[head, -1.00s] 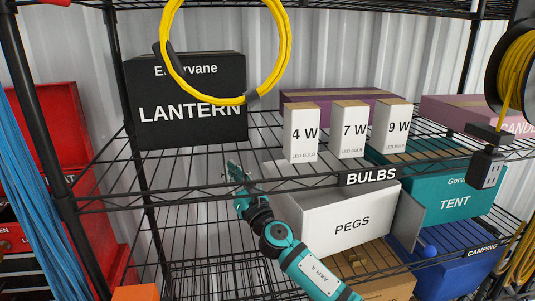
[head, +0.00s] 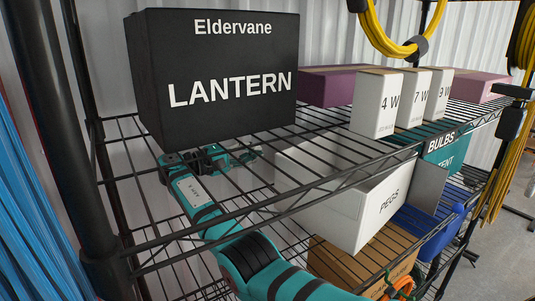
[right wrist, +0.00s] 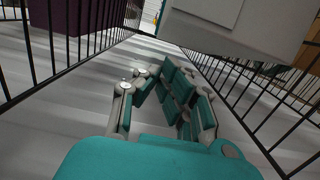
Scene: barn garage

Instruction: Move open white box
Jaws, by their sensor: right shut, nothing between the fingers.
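The white box labelled PEGS (head: 355,220) stands on the shelf level below the one with the bulb boxes. A grey-white flap stands out at its right side, and wire rods cross in front of its upper part. My right gripper (head: 240,158) is to the left of the box, beneath the upper wire shelf and partly hidden by its rods. In the right wrist view my right gripper (right wrist: 177,85) has its fingers together and empty. A pale box body (right wrist: 245,25), likely the white box, hangs in at the top, apart from the fingers. My left gripper is not in view.
A black LANTERN box (head: 220,80) and white bulb boxes (head: 376,105) stand on the upper wire shelf (head: 125,150). A brown box (head: 345,263) and a blue bin (head: 425,228) sit below the white box. A black post (head: 65,130) stands at left.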

